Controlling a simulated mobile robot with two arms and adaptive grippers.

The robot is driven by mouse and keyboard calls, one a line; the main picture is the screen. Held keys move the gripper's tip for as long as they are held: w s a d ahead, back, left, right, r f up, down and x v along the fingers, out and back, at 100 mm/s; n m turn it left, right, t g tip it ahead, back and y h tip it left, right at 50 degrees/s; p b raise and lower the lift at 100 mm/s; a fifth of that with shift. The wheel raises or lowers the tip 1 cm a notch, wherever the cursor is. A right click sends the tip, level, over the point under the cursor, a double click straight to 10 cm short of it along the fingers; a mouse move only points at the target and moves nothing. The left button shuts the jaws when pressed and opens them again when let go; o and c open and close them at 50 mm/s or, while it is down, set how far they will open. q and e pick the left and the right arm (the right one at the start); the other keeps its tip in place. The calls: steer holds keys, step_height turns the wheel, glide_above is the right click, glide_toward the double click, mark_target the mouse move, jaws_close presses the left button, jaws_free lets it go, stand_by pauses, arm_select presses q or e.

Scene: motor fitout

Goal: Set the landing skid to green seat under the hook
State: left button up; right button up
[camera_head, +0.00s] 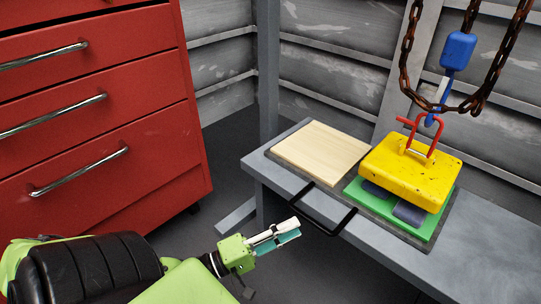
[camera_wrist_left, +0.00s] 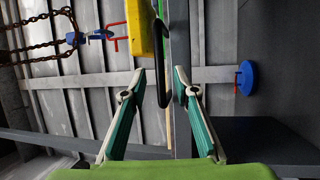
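The landing skid (camera_head: 432,246) is a dark flat tray on the grey bench. It carries a pale wooden seat (camera_head: 320,152) at left and a green seat (camera_head: 424,228) at right. A black handle (camera_head: 318,222) juts from its front edge. A yellow block (camera_head: 405,170) with a red shackle (camera_head: 425,136) sits over the green seat. The blue hook (camera_head: 457,52) hangs above the block; I cannot tell whether it engages the shackle. My left gripper (camera_head: 287,232) is open in front of the handle. In the left wrist view, the handle (camera_wrist_left: 163,98) shows between its fingertips (camera_wrist_left: 160,82), apparently beyond them.
A red drawer cabinet (camera_head: 100,100) stands at left. Rusty chains (camera_head: 405,60) hang around the hook. The bench (camera_head: 480,250) is bare to the right of the skid. A blue round object (camera_wrist_left: 246,78) shows at right in the left wrist view.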

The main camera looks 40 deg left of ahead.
arm_select(q)
steer(key=v, duration=0.5)
steer(key=shift+s+a, duration=0.2)
steer(key=shift+s, duration=0.15)
